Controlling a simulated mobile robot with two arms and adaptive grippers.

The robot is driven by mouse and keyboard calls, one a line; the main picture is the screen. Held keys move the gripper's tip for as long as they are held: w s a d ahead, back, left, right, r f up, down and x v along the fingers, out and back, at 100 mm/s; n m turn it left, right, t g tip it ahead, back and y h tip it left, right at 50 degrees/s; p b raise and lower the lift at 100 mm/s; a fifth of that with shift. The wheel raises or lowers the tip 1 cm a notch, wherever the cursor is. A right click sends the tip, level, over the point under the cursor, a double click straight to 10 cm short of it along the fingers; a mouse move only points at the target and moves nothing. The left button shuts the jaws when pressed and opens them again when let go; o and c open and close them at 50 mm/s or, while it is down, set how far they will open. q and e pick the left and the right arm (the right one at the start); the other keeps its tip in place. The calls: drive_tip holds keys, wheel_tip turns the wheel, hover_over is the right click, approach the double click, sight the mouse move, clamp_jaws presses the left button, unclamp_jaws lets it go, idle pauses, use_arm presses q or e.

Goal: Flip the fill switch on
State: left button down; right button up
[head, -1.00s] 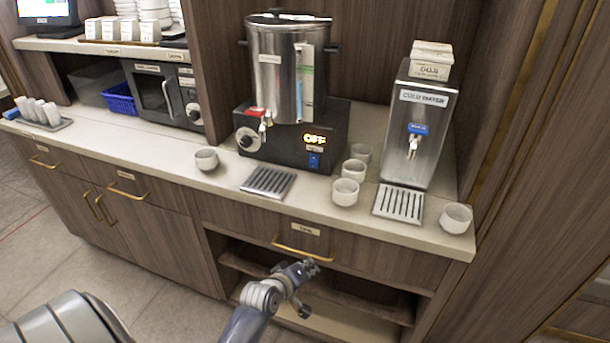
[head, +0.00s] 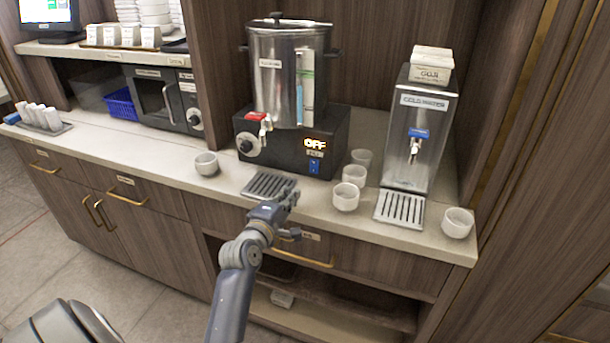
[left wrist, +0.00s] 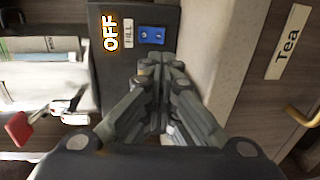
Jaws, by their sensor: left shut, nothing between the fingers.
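The blue fill switch (head: 314,167) is on the front of the black base (head: 270,150) under the steel urn (head: 290,75). A lit "OFF" sign is above it. In the left wrist view the switch (left wrist: 152,35) lies beyond my fingertips, beside the "FILL" label (left wrist: 129,33). My left gripper (head: 290,194) is shut and empty, in front of the counter edge near the drip tray, below and a little left of the switch, and apart from it. It shows large in the left wrist view (left wrist: 165,75). My right gripper is not in view.
A slotted drip tray (head: 268,186) lies before the urn. A cold water dispenser (head: 420,130) is at the right. Drawer handles (head: 303,257) stick out below the counter.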

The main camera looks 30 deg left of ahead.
sight(310, 168)
use_arm(q)
drive_tip(key=x, duration=1.2)
drive_tip(key=shift+w+f+b, duration=0.2)
drive_tip(key=shift+f+b, duration=0.25)
drive_tip(key=shift+b, duration=0.5)
drive_tip(key=shift+r+t, duration=0.3)
drive_tip(key=v, duration=1.2)
drive_tip(key=shift+w, duration=0.1)
